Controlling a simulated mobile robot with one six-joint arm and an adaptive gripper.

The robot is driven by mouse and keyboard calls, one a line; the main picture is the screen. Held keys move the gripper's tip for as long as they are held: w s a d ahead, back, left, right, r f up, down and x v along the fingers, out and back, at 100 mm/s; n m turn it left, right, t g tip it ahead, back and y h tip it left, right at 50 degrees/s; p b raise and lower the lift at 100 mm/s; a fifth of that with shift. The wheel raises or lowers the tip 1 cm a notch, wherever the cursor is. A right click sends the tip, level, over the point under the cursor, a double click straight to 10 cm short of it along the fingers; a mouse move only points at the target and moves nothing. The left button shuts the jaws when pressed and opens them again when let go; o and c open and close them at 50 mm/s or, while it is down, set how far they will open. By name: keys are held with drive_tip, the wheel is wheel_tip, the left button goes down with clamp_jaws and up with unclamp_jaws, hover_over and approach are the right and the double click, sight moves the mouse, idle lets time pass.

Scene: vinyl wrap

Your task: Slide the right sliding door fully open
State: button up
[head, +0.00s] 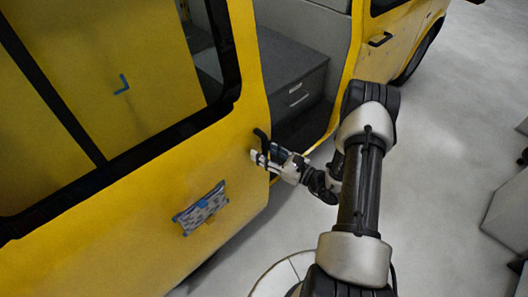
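The yellow right sliding door (120,245) of a van fills the left of the head view, with a large dark-framed window in its upper part. To the right of its edge is an opening into the van with a grey interior. A black door handle (262,141) stands at the door's right edge. My gripper (258,158) is at this handle, its light-coloured fingertips beside or around it. I cannot tell whether the fingers are closed on the handle, as they are small and partly overlap it.
A grey drawer cabinet (296,88) shows inside the opening. The yellow front door with its black handle (380,40) and a wheel (416,52) are beyond. A patterned patch (201,207) is on the sliding door. Grey boxes (508,222) stand at the right edge; the floor between is clear.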

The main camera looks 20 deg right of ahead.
drive_tip(key=v, duration=1.2)
idle(0.3)
drive_tip(key=s+a+r+n+g+y, duration=0.1)
drive_tip(key=s+a+r+n+g, duration=0.2)
drive_tip(key=a+r+n+g, duration=0.5)
drive_tip(key=s+a+r+n+g+y, duration=0.1)
drive_tip(key=s+a+r+n+g, duration=0.3)
drive_tip(key=a+r+n+g, duration=0.45)
drive_tip(key=s+r+n+t+h, duration=0.6)
drive_tip(key=s+r+n+h, duration=0.4)
drive_tip(key=n, duration=0.3)
drive_tip(key=shift+d+r+h, duration=0.2)
drive_tip(key=shift+r+h, duration=0.15)
drive_tip(key=shift+h, duration=0.25)
